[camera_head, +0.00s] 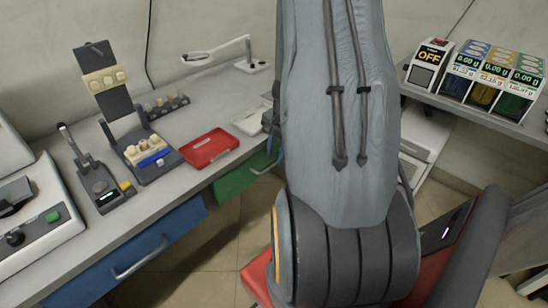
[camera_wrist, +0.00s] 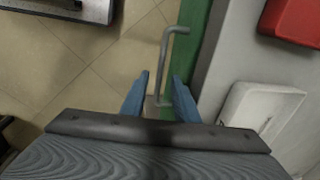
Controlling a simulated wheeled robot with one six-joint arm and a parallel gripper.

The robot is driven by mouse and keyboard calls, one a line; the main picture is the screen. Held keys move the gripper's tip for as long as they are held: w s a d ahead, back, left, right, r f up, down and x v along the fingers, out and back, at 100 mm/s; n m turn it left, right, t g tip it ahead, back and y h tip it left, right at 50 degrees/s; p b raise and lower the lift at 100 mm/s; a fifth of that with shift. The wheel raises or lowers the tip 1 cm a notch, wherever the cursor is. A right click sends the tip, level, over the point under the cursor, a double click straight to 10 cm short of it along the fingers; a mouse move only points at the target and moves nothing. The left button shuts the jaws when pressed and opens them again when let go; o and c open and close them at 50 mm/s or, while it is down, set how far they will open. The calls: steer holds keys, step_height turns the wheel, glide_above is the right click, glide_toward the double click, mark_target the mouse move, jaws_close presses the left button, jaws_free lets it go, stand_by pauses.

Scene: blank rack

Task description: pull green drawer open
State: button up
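The green drawer (camera_head: 236,181) is under the bench, partly hidden behind my arm in the head view. Its grey bar handle (camera_head: 268,163) stands out from the front. In the wrist view the green drawer (camera_wrist: 196,35) shows as a narrow strip, with the handle (camera_wrist: 164,60) to its left. My gripper (camera_wrist: 161,77) is open, its two blue fingers on either side of the near part of the handle in the picture. I cannot tell whether either finger touches the bar or how deep it sits. My gripper is not clearly seen in the head view.
A blue drawer (camera_head: 150,248) with a handle is to the left under the same bench. A red tray (camera_head: 209,147) and a white dish (camera_head: 250,120) lie on the bench above. Tiled floor lies open before the drawers.

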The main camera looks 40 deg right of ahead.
steer(key=shift+w+f, duration=0.15)
steer(key=shift+f, duration=0.7)
steer(key=shift+c, duration=0.4)
jaws_close()
